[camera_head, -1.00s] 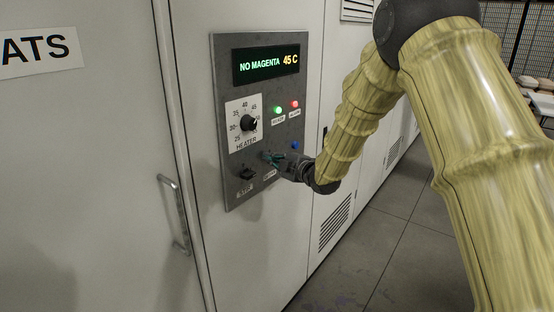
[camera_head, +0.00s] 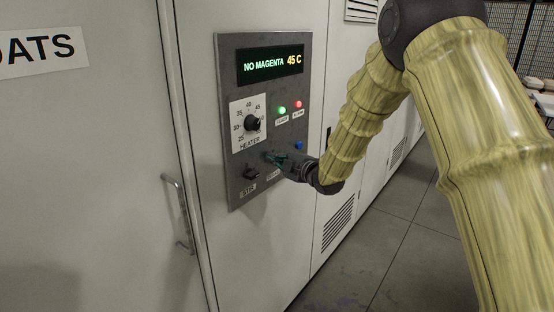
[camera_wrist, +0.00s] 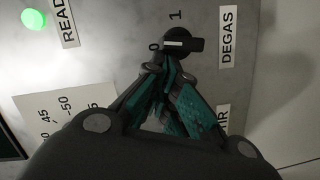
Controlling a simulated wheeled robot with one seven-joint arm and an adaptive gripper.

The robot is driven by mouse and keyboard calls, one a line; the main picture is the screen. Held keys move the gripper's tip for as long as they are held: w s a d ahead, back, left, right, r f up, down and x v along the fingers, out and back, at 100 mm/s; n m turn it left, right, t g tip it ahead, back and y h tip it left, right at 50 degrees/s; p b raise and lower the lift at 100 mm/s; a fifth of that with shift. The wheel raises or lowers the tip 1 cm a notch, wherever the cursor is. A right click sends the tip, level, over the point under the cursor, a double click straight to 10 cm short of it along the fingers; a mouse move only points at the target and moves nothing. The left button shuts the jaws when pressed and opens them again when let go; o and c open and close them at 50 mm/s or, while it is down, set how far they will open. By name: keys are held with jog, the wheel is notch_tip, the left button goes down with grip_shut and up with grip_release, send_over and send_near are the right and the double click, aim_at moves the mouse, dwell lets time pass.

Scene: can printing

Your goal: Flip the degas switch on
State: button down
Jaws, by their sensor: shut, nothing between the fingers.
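The degas switch is a black rotary knob (camera_wrist: 186,44) with a white line, beside the DEGAS label (camera_wrist: 228,38) in the wrist view. Its white line points toward the 0 mark; the 1 mark sits to one side. My gripper (camera_wrist: 160,66) is shut and empty, its teal-padded fingertips right by the knob near the 0. I cannot tell whether they touch it.
A door handle (camera_head: 178,212) stands out at the left.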

jog(key=s, duration=0.1)
jog(key=s+a+b, duration=0.1)
jog(key=s, duration=0.1)
jog(key=s+a+b, duration=0.1)
jog(key=shift+s+a+r, duration=0.15)
jog(key=shift+s+r, duration=0.2)
jog(key=shift+s, duration=0.05)
jog(key=b+v, duration=0.2)
jog(key=v, duration=0.6)
jog(key=shift+d+b, duration=0.4)
jog(key=shift+d, duration=0.1)
jog(key=shift+a+f, duration=0.1)
jog(key=shift+f, duration=0.05)
